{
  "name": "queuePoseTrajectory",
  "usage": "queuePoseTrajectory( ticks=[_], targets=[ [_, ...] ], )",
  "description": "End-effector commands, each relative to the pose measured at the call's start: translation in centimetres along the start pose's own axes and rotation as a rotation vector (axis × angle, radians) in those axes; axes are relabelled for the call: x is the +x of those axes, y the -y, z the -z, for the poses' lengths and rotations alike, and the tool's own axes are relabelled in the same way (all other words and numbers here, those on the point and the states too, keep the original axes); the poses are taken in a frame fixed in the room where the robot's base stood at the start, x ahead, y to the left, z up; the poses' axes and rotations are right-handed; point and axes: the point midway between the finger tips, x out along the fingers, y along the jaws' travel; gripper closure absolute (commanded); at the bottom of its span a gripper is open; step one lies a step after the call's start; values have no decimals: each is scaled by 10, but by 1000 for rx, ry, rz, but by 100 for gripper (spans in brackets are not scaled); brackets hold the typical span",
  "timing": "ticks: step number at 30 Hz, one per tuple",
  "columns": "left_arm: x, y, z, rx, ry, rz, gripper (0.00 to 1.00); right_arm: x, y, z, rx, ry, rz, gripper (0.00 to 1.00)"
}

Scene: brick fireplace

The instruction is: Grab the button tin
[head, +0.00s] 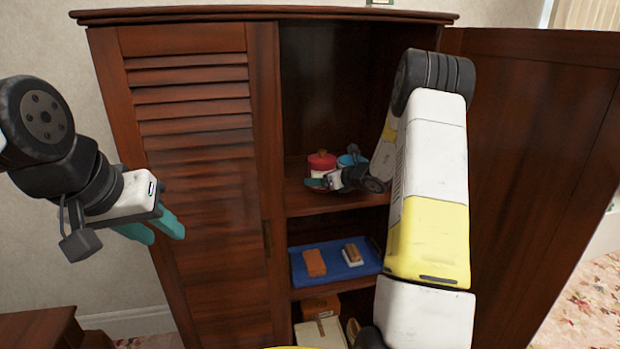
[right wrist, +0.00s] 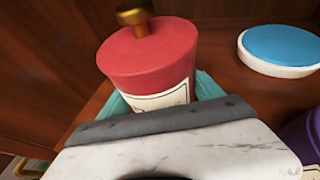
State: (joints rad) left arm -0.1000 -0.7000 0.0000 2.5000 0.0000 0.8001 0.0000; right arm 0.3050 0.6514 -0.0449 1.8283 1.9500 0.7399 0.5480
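A red-lidded tin (head: 321,161) with a pale label and a brass knob stands on the upper cabinet shelf; it fills the middle of the right wrist view (right wrist: 150,60). Its label is not readable, so I cannot tell whether it is the button tin. My right gripper (head: 318,183) is at this tin, with one teal finger on each side of its body in the right wrist view (right wrist: 162,97). Whether both fingers press on it is not clear. My left gripper (head: 166,236) is open and empty, in front of the closed louvered door.
A white, blue-lidded container (right wrist: 283,48) stands right of the red tin, with a purple container (right wrist: 305,140) nearer. A blue tray (head: 329,277) with small blocks lies on the shelf below, boxes (head: 320,306) under it. The right cabinet door (head: 535,150) is open.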

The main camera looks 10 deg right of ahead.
Motion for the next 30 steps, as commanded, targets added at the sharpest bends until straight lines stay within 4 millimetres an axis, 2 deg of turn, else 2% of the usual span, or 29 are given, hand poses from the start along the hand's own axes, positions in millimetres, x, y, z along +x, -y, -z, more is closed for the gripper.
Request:
queuePoseTrajectory(
  ticks=[1, 6, 16, 23, 25, 30],
  targets=[
    [0, 0, 0, 0, 0, 0, 64, 0, 0, 0, 0, 0, 0, 43],
    [0, 0, 0, 0, 0, 0, 64, 0, 0, 0, 0, 0, 0, 77],
    [0, 0, 0, 0, 0, 0, 64, -2, 0, -4, -2, 3, 0, 77],
    [0, 0, 0, 0, 0, 0, 64, -10, 1, -25, -3, 4, 1, 77],
    [0, 0, 0, 0, 0, 0, 64, -14, 0, -35, -3, 5, 1, 77],
    [0, 0, 0, 0, 0, 0, 64, -51, 5, -22, 1, 0, 5, 77]
  ],
)
